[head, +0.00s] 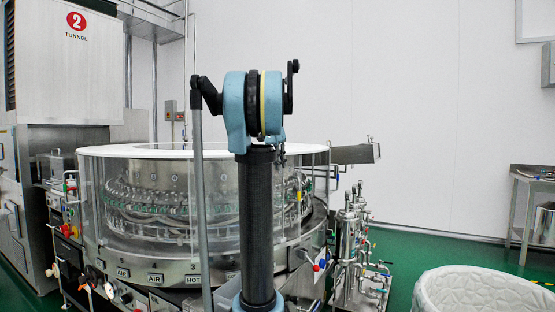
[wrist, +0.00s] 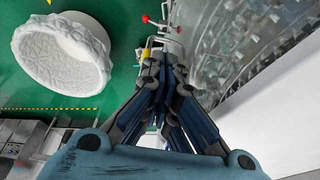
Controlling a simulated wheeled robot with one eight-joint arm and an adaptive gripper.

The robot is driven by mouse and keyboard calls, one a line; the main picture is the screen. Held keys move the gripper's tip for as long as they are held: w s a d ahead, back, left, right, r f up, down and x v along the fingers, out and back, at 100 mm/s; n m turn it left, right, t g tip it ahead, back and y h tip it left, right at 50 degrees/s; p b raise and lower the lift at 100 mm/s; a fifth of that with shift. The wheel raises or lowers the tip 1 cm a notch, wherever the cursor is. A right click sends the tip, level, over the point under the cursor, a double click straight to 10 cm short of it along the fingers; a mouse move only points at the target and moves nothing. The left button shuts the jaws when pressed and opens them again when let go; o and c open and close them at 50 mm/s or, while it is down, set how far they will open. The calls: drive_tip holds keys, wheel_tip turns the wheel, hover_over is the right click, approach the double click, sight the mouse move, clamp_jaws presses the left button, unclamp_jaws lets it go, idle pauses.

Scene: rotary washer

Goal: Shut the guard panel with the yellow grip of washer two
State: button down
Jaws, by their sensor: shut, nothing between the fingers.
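The rotary washer stands in the middle of the head view, with clear curved guard panels (head: 150,205) around its drum. A small yellow piece (head: 299,196) shows on its right side; I cannot tell for sure that it is the grip. In the wrist view the clear curved wall of the washer (wrist: 225,45) is at the upper right. My gripper (wrist: 164,62) is shut and empty, beside that wall. A small yellow piece (wrist: 147,48) shows just past the left fingertip; contact cannot be told. My arm hides part of the washer in the head view.
A steel pipe unit (head: 352,235) with red and blue valve handles stands right of the washer. A white lined round bin (head: 475,290) is at the lower right and also shows in the wrist view (wrist: 62,55). Green floor lies between them. A tunnel cabinet (head: 65,70) marked 2 is at the left.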

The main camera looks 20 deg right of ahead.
sight(290, 173)
drive_tip(key=d+f, duration=0.2)
drive_tip(key=w+d+f, duration=0.1)
drive_tip(key=f, duration=0.1)
drive_tip(key=shift+d+f, duration=0.3)
drive_tip(key=shift+d, duration=0.05)
drive_tip(key=shift+w+d+f, duration=0.1)
drive_tip(key=shift+w+d, duration=0.1)
drive_tip(key=shift+d, duration=0.45)
